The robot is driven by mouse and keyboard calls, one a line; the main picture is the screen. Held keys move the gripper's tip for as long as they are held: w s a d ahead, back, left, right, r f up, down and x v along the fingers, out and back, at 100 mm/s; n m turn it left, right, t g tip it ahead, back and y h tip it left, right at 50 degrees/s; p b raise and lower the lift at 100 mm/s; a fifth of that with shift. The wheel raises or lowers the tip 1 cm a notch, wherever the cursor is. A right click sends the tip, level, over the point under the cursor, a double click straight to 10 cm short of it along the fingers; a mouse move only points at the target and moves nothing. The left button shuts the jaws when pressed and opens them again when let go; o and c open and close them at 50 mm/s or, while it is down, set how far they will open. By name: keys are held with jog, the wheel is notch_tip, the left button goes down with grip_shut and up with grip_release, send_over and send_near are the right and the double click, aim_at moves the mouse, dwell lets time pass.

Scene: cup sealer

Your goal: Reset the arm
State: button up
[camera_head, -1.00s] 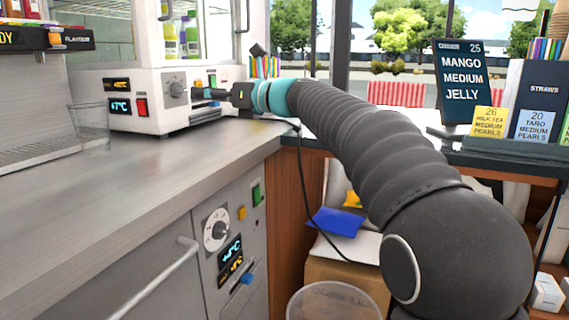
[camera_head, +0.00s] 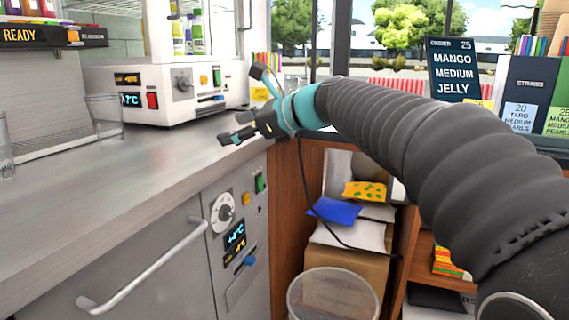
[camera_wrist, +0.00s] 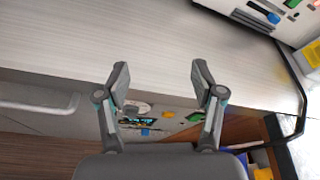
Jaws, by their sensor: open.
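My gripper (camera_head: 243,105) is open and empty in the head view. It hangs above the right end of the steel counter (camera_head: 140,165), in front of and apart from the white machine (camera_head: 165,110). In the wrist view my gripper (camera_wrist: 160,76) shows its two fingers spread wide with nothing between them. The counter top (camera_wrist: 150,40) and its front panel lie beyond them. My dark ribbed arm reaches in from the right in the head view.
A clear cup (camera_head: 105,115) stands on the counter left of the gripper; another cup (camera_head: 5,150) is cut by the left edge. A bin (camera_head: 332,296) and a cardboard box (camera_head: 345,262) are below. A menu sign (camera_head: 453,68) stands at the right.

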jog(key=s+d+f+n+h, duration=0.6)
jog(key=s+d+f+n, duration=0.3)
jog(key=s+d+f, duration=0.3)
jog(key=s+d+f+n+g+h, duration=0.1)
jog(key=s+d+f+n+h, duration=0.5)
jog(key=s+d+f+n, duration=0.4)
jog(key=s+d+f, duration=0.3)
jog(key=s+f, duration=0.3)
jog(key=s, duration=0.1)
jog(key=shift+s+d+f+h, duration=0.3)
jog(key=shift+f, duration=0.05)
